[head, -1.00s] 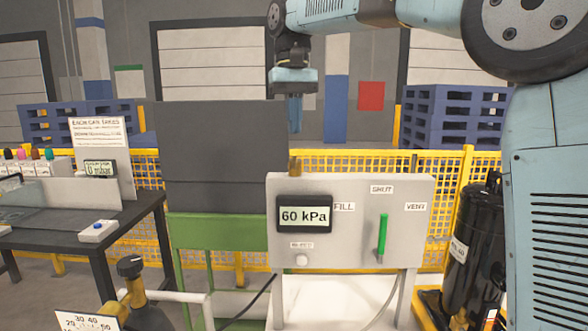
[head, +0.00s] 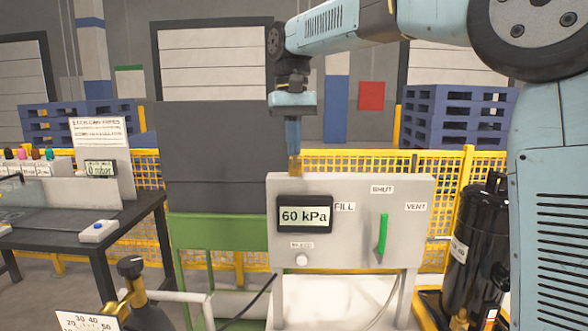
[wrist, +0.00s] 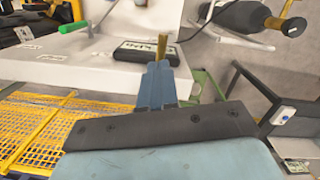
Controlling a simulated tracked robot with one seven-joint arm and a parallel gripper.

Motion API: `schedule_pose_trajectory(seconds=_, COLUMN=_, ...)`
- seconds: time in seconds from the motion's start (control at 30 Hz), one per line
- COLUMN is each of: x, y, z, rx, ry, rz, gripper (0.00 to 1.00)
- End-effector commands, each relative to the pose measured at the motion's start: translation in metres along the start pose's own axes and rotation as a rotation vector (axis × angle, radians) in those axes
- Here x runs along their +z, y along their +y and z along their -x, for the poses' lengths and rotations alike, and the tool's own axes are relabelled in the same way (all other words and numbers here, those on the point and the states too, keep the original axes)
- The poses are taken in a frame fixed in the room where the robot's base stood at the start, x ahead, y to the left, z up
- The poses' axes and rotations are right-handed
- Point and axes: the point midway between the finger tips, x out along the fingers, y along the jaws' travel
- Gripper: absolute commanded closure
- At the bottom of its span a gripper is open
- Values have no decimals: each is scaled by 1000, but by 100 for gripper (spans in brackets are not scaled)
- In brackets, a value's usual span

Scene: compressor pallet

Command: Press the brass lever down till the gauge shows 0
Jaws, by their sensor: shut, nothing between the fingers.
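The grey panel box (head: 350,255) carries a gauge (head: 304,215) that reads 60 kPa. The brass lever (head: 295,168) shows as a short upright piece at the box's top left edge. In the wrist view the brass lever (wrist: 163,50) stands just beyond the fingertips, beside the dark gauge housing (wrist: 145,50). My gripper (head: 294,151) points down, shut and empty, with its tips right at the lever's top. It also shows in the wrist view (wrist: 158,68). I cannot tell whether the tips touch the lever; they partly overlap it.
A green handle (head: 382,236) sits on the panel among FILL, SHUT and VENT labels. A white knob (head: 302,260) is under the gauge. A bench at left holds another display (head: 100,168) reading 0 mbar. A black cylinder (head: 477,240) stands at right, before yellow fencing (head: 335,160).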

Motion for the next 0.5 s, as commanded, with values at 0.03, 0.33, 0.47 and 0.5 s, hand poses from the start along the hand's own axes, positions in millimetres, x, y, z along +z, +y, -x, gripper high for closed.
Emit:
schedule_pose_trajectory(seconds=0.03, x=0, y=0, z=-5, rx=0, ry=-1, rz=0, gripper=100)
schedule_pose_trajectory(seconds=0.33, x=0, y=0, z=-21, rx=0, ry=1, rz=0, gripper=100)
schedule_pose_trajectory(seconds=0.47, x=0, y=0, z=-22, rx=0, ry=1, rz=0, gripper=100)
schedule_pose_trajectory(seconds=0.5, x=0, y=0, z=-22, rx=0, ry=1, rz=0, gripper=100)
